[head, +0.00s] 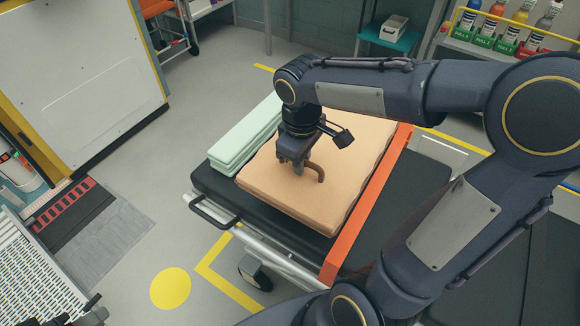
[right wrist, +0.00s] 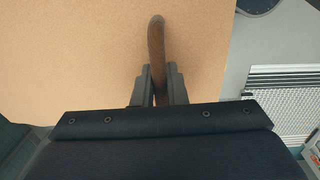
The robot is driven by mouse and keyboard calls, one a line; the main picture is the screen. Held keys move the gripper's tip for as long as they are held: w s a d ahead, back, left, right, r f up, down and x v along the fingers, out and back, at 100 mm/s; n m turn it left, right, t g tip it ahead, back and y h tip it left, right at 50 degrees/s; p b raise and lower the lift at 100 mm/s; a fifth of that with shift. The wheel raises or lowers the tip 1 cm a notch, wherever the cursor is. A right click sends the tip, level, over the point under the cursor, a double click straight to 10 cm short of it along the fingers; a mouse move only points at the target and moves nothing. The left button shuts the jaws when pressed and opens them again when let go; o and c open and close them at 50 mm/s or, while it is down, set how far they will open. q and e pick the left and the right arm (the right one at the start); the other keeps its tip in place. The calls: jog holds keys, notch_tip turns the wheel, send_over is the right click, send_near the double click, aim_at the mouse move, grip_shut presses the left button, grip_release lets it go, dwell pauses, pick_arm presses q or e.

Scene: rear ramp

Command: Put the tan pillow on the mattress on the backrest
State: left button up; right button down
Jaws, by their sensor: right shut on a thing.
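The tan pillow (head: 320,205) is a wide flat cushion with a brown loop handle on top. My right gripper (head: 298,166) is above its left half, pointing down, shut on the handle (right wrist: 157,45). The pillow is level over the left end section of the black mattress (head: 212,183), beside the orange strap (head: 366,225). I cannot tell whether it rests fully on the mattress or hangs just above it.
Folded pale green linen (head: 243,138) lies on the mattress next to the pillow's far left side. A metal rail with a black handle (head: 212,214) runs along the near edge. Bottles stand on a shelf (head: 490,45) at the back right.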

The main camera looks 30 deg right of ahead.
jog(key=w+f, duration=0.6)
jog(key=shift+w+a+f, duration=0.1)
jog(key=shift+w+f, duration=0.2)
jog(key=shift+f+b, duration=0.45)
jog(key=shift+f, duration=1.1)
